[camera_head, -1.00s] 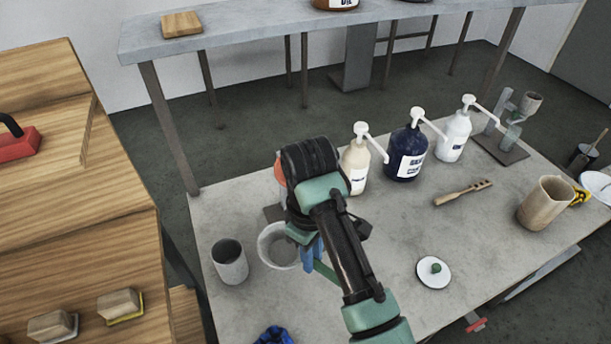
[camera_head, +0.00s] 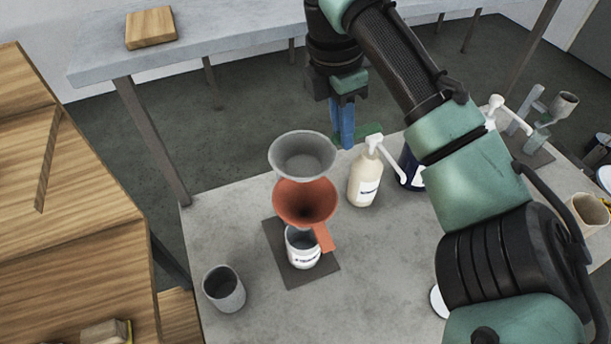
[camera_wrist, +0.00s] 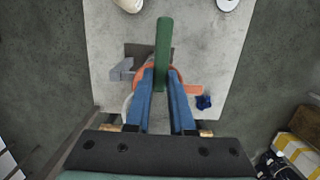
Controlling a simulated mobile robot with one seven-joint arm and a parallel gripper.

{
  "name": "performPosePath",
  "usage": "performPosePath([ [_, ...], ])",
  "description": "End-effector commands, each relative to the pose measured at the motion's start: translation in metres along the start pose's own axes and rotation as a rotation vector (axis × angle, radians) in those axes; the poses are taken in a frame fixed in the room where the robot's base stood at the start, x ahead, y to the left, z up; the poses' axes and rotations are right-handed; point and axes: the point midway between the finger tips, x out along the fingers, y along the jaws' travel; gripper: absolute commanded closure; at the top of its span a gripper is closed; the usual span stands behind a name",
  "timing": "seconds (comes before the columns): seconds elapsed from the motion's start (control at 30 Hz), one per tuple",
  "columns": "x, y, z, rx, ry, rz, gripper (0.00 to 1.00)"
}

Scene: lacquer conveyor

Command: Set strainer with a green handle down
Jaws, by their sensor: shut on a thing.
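The strainer (camera_head: 303,155) has a grey, wide-rimmed bowl and a green handle (camera_head: 369,131). My gripper (camera_head: 343,138) is shut on that handle. In the wrist view the green handle (camera_wrist: 163,50) stands between the blue fingers (camera_wrist: 160,75). The fingers and wrist hide much of the bowl there. In the head view the bowl shows just above an orange funnel (camera_head: 305,203) with an orange tab handle. I cannot tell whether bowl and funnel touch. Below the funnel, a white labelled can (camera_head: 302,252) stands on a dark plate (camera_head: 290,273).
A grey cup (camera_head: 223,288) stands left of the plate. A cream pump bottle (camera_head: 364,180) and a dark blue one (camera_head: 411,170) stand to the right. A beige jug (camera_head: 588,212) is farther right. My arm covers the table's right part. The front-middle tabletop is clear.

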Motion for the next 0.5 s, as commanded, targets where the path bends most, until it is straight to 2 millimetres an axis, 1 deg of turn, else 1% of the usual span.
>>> performPosePath([
  [0.07,0.007,0.000,-0.002,-0.001,0.003,-0.001,1.00],
  [0.3,0.049,0.000,-0.009,-0.001,0.006,-0.001,1.00],
  [0.5,0.064,0.000,-0.011,0.001,0.002,0.001,1.00],
])
